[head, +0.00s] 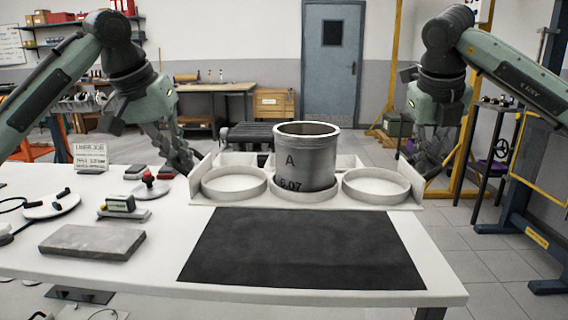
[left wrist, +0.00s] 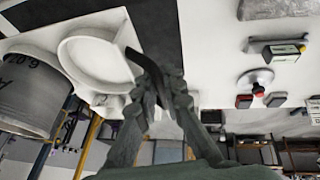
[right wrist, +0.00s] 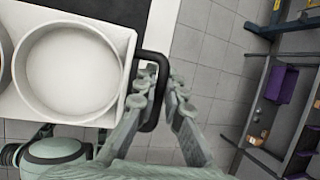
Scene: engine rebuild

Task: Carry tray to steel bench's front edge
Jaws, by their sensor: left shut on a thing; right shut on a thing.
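The white tray (head: 328,203) with ring-shaped holders spans the far side of the pale bench (head: 150,272), behind a black mat. A grey cylinder (head: 306,165) marked "A" stands upright in its middle ring; the two outer rings are empty. My left gripper (head: 188,162) is at the tray's left end, shut on a dark handle (left wrist: 138,58) there. My right gripper (head: 418,165) is at the right end, shut on a black handle (right wrist: 160,100). I cannot tell whether the tray rests on the bench or hangs just above it.
The black mat (head: 300,248) is bare. To its left lie a grey slab (head: 92,242), a small boxed item (head: 120,204), a red-knobbed stamp (head: 149,185) and a sign (head: 90,157). A blue-framed stand (head: 540,225) is on the floor at the right.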

